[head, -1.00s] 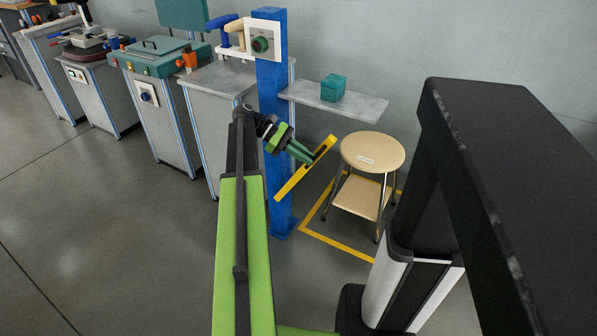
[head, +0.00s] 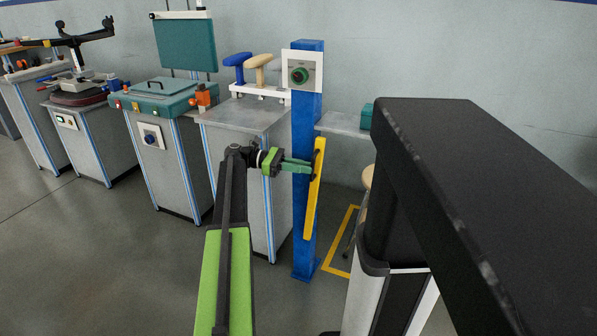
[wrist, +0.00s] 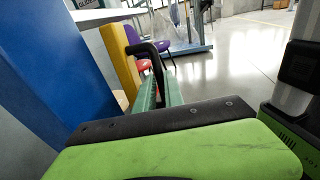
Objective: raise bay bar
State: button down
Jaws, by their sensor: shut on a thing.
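The yellow bay bar (head: 315,195) stands nearly upright beside the blue post (head: 304,235), leaning slightly in the head view. My gripper (head: 311,167) reaches it from the left at its upper part. In the wrist view the yellow bar (wrist: 121,62) carries a black handle (wrist: 153,55), and my green fingers (wrist: 158,93) are shut on this handle. The blue post (wrist: 45,70) fills the left of the wrist view. The contact itself is partly hidden.
A white box with a green knob (head: 302,71) is on the post. A grey shelf (head: 342,124) with a teal block (head: 366,116) is behind. The stool (head: 366,178) is mostly hidden by my black body part. Grey cabinets stand left; yellow tape (head: 345,240) marks the floor.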

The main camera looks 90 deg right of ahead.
jog(key=shift+w+d, duration=0.15)
jog(key=shift+w, duration=0.2)
jog(key=c, duration=1.5)
grip_release()
jog(key=shift+s, duration=0.15)
jog(key=shift+o, duration=0.2)
